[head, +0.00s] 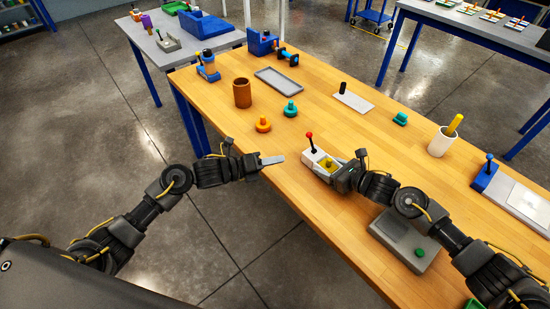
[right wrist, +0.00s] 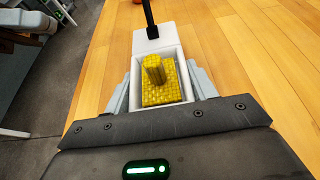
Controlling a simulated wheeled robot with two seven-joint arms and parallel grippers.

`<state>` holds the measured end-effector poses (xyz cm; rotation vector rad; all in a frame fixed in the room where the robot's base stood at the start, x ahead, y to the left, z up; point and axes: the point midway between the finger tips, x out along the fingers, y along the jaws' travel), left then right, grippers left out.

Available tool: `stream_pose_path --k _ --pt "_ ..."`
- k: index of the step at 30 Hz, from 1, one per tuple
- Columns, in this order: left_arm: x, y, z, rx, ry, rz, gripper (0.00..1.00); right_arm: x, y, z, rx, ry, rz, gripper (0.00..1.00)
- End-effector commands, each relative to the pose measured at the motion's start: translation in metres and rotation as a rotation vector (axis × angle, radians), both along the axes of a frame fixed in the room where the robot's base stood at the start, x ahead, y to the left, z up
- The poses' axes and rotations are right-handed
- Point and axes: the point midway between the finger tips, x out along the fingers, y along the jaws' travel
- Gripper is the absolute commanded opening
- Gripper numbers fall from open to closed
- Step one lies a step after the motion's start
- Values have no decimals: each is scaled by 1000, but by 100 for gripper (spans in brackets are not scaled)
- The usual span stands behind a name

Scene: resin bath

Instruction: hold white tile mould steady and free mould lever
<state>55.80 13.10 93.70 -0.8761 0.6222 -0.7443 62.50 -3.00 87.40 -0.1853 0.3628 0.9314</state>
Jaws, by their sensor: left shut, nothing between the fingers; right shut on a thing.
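The white tile mould (head: 315,159) sits on the wooden table near its front edge. The mould lever (head: 310,142), a dark rod with a red knob, stands up at the mould's far end; its lower rod also shows in the right wrist view (right wrist: 149,15). A yellow textured piece with a stub (right wrist: 158,85) lies in the mould's open cavity. My right gripper (head: 336,172) is shut on the mould, one finger on each side of the white body (right wrist: 155,50). My left gripper (head: 272,160) is shut and empty, left of the mould and apart from it.
Orange (head: 263,124) and teal (head: 290,108) knobbed pieces, a brown cup (head: 242,92) and a grey tray (head: 279,80) stand beyond the mould. A grey box with a green button (head: 405,240) lies near my right arm. Bare wood surrounds the mould's far side.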

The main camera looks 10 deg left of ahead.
Motion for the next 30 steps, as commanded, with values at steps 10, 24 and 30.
stream_pose_path --k 10,24,30 --pt "0 0 0 0 0 0 0 1 -1 0 -1 1 -2 79" --pt "0 0 0 0 0 0 0 -8 -14 6 -2 -2 -2 82" --pt "0 0 0 0 0 0 0 -31 -45 22 -3 -2 -2 82"
